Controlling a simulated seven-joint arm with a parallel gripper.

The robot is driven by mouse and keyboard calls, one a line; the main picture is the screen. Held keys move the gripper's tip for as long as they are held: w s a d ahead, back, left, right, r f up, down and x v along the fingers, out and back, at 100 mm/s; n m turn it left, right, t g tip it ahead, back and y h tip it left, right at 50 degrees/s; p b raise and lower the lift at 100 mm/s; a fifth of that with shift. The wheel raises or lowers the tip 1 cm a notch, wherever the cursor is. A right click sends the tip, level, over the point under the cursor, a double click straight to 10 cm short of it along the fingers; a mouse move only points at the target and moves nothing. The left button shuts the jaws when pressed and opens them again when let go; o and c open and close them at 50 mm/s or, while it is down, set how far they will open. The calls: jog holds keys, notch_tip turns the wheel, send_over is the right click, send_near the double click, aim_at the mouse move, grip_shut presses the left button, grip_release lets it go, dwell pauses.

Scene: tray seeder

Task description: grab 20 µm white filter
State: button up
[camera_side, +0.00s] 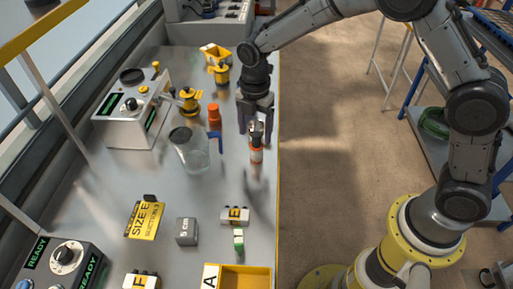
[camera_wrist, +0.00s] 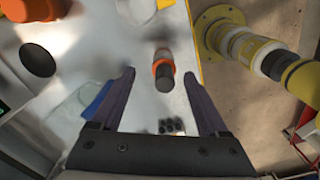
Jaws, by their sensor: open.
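A small cylinder with a pale body, orange bands and a dark end (camera_side: 256,143) stands on the grey worktop near its right edge. I cannot read any 20 µm marking on it, so I cannot tell whether it is the white filter. My gripper (camera_side: 256,135) points down at this cylinder, with its dark fingers apart. In the wrist view the cylinder (camera_wrist: 163,72) appears between the two open fingers (camera_wrist: 158,76), with gaps on both sides. Nothing is held. Whether the fingertips reach down to its height is unclear.
A clear jug with a blue handle (camera_side: 193,150) stands close left of my gripper. An orange bottle (camera_side: 214,114) and yellow-black fittings (camera_side: 190,101) are behind it. Floor lies beyond the right edge.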

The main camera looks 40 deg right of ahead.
aim_at(256, 144)
jog(key=shift+s+a+f, duration=0.1)
jog(key=shift+s+f, duration=0.1)
jog(key=shift+f, duration=0.95)
jog(key=shift+s+a+f, duration=0.1)
jog(key=shift+s+f, duration=0.1)
jog(key=shift+f, duration=0.9)
grip_shut()
